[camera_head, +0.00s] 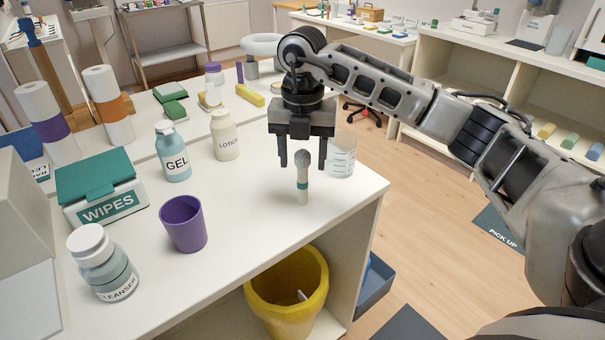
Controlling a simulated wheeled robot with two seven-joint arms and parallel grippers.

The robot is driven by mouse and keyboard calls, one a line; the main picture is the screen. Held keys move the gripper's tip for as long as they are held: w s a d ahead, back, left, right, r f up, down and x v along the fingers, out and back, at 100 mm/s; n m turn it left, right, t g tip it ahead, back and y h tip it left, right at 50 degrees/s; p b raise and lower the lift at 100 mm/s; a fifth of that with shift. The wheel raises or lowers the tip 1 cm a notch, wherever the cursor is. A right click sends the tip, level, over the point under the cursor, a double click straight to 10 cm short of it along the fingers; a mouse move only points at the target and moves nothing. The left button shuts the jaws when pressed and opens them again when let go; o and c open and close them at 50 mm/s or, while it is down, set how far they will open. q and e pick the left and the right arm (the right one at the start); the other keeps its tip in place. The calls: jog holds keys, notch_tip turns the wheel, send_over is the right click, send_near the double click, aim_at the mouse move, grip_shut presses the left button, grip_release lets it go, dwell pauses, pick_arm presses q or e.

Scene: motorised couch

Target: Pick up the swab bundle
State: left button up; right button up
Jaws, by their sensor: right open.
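The swab bundle (303,188) stands upright on the white counter, with a grey rounded top, a teal band and a pale lower part. My right gripper (303,162) points straight down over it. Its two fingers are apart and empty, one on each side of the bundle's top in the picture. I cannot tell how far the fingertips are from the bundle in depth. The left gripper does not show.
A clear measuring cup (341,158) stands close right of the gripper. A lotion bottle (225,136), gel bottle (173,152), purple cup (184,223), wipes box (101,187) and cleanser bottle (102,262) stand left. A yellow bin (287,296) is below the counter edge.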

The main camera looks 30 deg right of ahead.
jog(key=c, duration=1)
jog(key=shift+r, duration=0.1)
jog(key=shift+c, duration=0.2)
